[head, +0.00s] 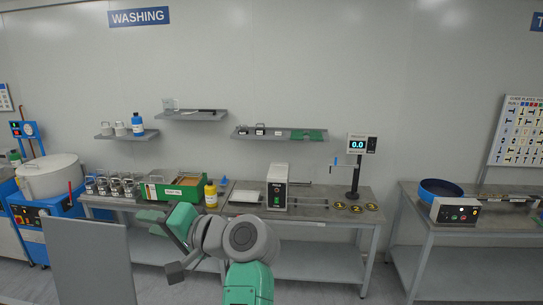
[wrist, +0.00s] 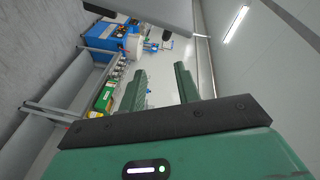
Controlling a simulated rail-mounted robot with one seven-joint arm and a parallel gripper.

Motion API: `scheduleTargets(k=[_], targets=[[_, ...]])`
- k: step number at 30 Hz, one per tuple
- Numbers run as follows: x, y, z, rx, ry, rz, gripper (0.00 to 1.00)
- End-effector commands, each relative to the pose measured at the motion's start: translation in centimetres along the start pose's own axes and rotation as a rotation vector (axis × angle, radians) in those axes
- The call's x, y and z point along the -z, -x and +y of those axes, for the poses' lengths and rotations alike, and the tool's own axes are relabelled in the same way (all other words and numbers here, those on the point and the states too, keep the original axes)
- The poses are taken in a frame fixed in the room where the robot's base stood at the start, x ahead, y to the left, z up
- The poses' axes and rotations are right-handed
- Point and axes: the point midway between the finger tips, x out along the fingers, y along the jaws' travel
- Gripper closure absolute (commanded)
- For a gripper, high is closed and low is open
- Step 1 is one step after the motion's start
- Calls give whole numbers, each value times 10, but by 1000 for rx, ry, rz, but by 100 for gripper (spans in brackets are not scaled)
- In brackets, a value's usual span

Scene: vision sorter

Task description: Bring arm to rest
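My arm is in the lower middle of the head view, bent, with my gripper (head: 148,222) pointing left in front of the workbench (head: 325,201). In the wrist view my gripper (wrist: 160,70) shows two green fingers with a clear gap between them. The gripper is open and nothing is between the fingers. The wrist view is tilted, with the bench and blue equipment on its left side. In the head view the gripper overlaps the bench's front edge; I cannot tell how far apart they are.
On the bench are a green box (head: 173,192), a yellow bottle (head: 210,194), a white-fronted device (head: 277,187) and a display on a stand (head: 361,145). A grey panel (head: 88,262) stands at lower left. A second table (head: 470,219) is at right, beyond a floor gap.

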Motion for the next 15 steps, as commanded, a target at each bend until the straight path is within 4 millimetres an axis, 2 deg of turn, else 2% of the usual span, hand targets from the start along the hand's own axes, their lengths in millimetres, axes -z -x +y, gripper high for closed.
scheduleTargets(k=[1, 4, 7, 9, 12, 15], targets=[[11, 22, -3, -73, 115, 109, 67], [26, 72, -17, -227, 371, 349, 67], [28, 138, -54, -372, 639, 608, 67], [16, 189, -91, -465, 821, 791, 67], [-14, 249, -141, -566, 1020, 1005, 67], [-45, 292, -180, -634, 1153, 1162, 67]])
